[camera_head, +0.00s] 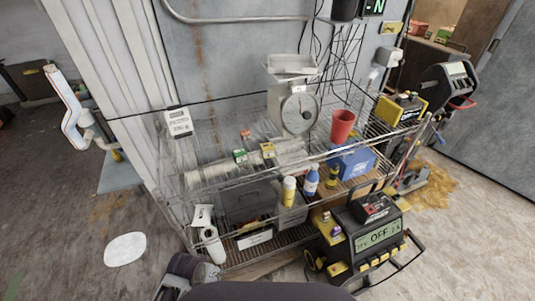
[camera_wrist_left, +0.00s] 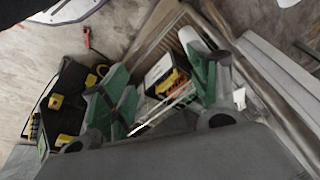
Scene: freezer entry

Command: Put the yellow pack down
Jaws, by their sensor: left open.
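A small yellow pack (camera_head: 268,150) sits on the upper wire shelf, in front of the scale. A small green and white pack (camera_head: 240,156) and an orange one (camera_head: 245,134) are close by on its left. My left gripper (camera_wrist_left: 157,72) shows large in the left wrist view, its green and grey fingers spread apart with nothing seen held. Behind its fingers lies a bin (camera_wrist_left: 150,78) with yellow things in it. I cannot clearly make out the left gripper in the head view. My right gripper is not in view.
The wire rack holds a scale (camera_head: 299,108), a red cup (camera_head: 342,126), a blue box (camera_head: 352,163) and bottles (camera_head: 289,190). A black and yellow charger (camera_head: 365,240) stands at the rack's front right. Open floor (camera_head: 75,220) lies to the left.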

